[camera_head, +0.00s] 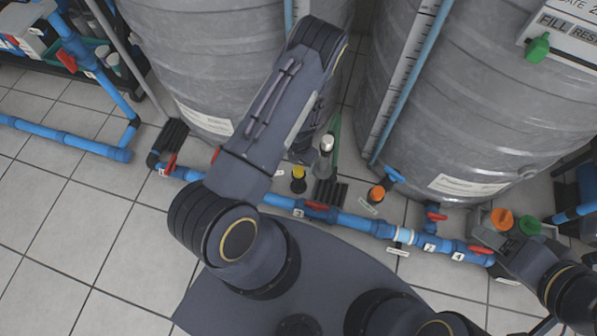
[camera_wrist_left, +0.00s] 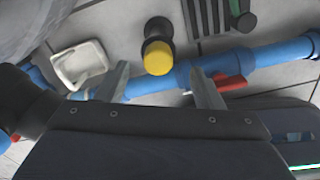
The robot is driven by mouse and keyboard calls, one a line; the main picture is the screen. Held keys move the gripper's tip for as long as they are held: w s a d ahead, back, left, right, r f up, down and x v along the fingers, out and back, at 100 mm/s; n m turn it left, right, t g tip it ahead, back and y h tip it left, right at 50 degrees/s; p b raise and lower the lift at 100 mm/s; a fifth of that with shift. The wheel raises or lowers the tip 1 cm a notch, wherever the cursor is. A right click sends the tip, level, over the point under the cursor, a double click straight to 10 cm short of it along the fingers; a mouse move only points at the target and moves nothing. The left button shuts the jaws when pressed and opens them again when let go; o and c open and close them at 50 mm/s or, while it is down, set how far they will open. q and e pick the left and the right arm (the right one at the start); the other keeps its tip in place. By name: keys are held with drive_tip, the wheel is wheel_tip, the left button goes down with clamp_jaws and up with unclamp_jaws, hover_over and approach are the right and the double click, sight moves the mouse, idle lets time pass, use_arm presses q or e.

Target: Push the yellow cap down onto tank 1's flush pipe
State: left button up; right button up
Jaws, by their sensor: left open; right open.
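The yellow cap (camera_head: 298,172) sits on top of a short black upright pipe in front of the left grey tank (camera_head: 215,60). In the left wrist view the yellow cap (camera_wrist_left: 158,60) shows from above on its black pipe, and I cannot tell how far down it sits. My left gripper (camera_wrist_left: 158,68) is open and empty, its fingertips to either side of the cap in that view; contact is not clear. In the head view my left arm hides most of that gripper. My right gripper (camera_head: 507,240) is at the right, open, its fingertips hard to make out.
A blue pipe (camera_head: 355,220) with red valve handles runs along the floor. A silver-topped cylinder (camera_head: 327,143) and a black grate (camera_head: 328,193) are right of the yellow cap. An orange cap (camera_head: 376,193) stands further right. Orange (camera_head: 502,218) and green (camera_head: 529,225) caps are near my right gripper.

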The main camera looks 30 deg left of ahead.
sight(299, 169)
use_arm(q)
drive_tip(key=shift+r, duration=0.1)
drive_tip(key=f+b, duration=0.2)
drive_tip(key=f, duration=0.1)
drive_tip(key=f+b, duration=0.1)
drive_tip(key=f, duration=0.1)
drive_tip(key=shift+s+a+f, duration=0.1)
drive_tip(key=shift+s+f, duration=0.1)
drive_tip(key=shift+s, duration=0.05)
drive_tip(key=shift+r, duration=0.1)
drive_tip(key=c, duration=1)
